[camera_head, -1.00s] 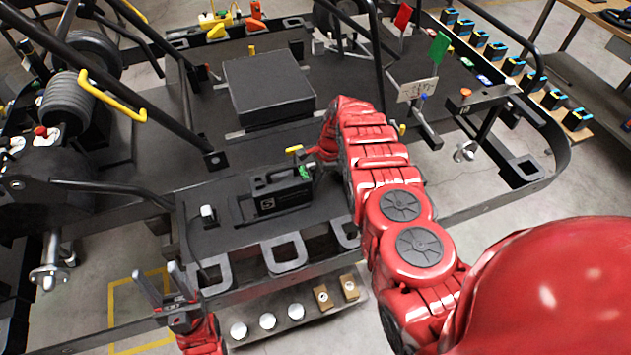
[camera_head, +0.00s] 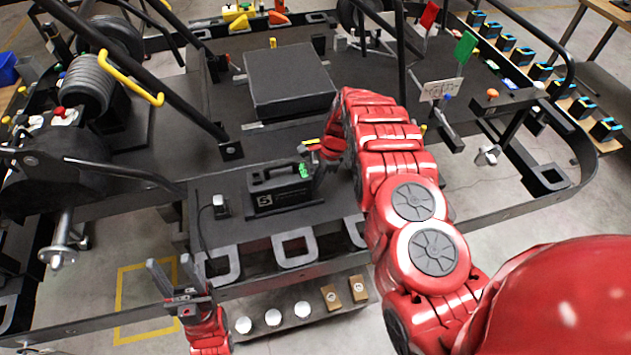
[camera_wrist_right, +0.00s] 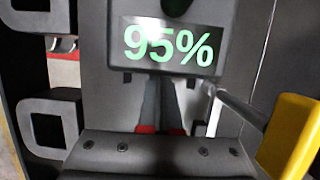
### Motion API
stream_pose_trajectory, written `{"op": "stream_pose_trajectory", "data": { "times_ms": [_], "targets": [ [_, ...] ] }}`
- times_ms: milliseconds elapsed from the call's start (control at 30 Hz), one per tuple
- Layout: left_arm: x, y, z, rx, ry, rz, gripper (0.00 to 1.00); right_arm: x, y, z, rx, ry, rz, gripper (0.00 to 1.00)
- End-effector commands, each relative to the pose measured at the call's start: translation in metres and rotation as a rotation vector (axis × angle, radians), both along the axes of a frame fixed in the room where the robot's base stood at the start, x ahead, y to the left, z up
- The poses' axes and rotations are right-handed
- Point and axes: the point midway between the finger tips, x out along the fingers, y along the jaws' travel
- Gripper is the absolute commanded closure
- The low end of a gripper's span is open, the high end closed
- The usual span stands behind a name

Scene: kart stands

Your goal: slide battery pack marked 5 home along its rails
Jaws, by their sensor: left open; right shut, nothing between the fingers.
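The black battery pack marked 5 (camera_head: 280,192), with a handle on top, sits upright on the dark deck at the front of the kart. A small connector block (camera_head: 220,207) stands just left of it. My right gripper (camera_head: 321,160) is shut and empty at the pack's right end, beside its green display. In the right wrist view the display reads 95% (camera_wrist_right: 168,45), and the closed fingers (camera_wrist_right: 160,85) point at the face below it; I cannot tell whether they touch. The rails are mostly hidden. My left gripper (camera_head: 172,277) is open and empty, front left.
A yellow-handled lever (camera_wrist_right: 290,135) stands close beside my right gripper. A large black box (camera_head: 290,82) lies behind the pack. A shelf with white caps (camera_head: 273,317) and brown blocks (camera_head: 331,298) is below the front edge. Dark tubes rise around the deck.

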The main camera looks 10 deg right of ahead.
Motion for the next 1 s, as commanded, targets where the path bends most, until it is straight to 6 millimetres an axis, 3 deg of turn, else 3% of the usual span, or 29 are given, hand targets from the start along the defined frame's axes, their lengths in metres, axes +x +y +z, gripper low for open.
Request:
{"op": "stream_pose_trajectory", "data": {
  "times_ms": [133, 567, 633, 1000],
  "targets": [
    [0.0, 0.0, -0.013, 0.0, 0.0, 0.0, 0.5, 0.001, -0.035, -0.002, -0.002, -0.007, -0.008, 1.0],
    [0.0, 0.0, -0.038, 0.0, 0.0, 0.0, 0.5, 0.004, -0.055, 0.074, -0.004, -0.013, -0.009, 1.0],
    [0.0, 0.0, -0.022, 0.0, 0.0, 0.0, 0.5, 0.004, -0.057, 0.091, -0.004, -0.01, -0.007, 1.0],
    [0.0, 0.0, -0.022, 0.0, 0.0, 0.0, 0.5, 0.003, -0.075, 0.094, -0.006, -0.009, -0.01, 1.0]
  ]
}}
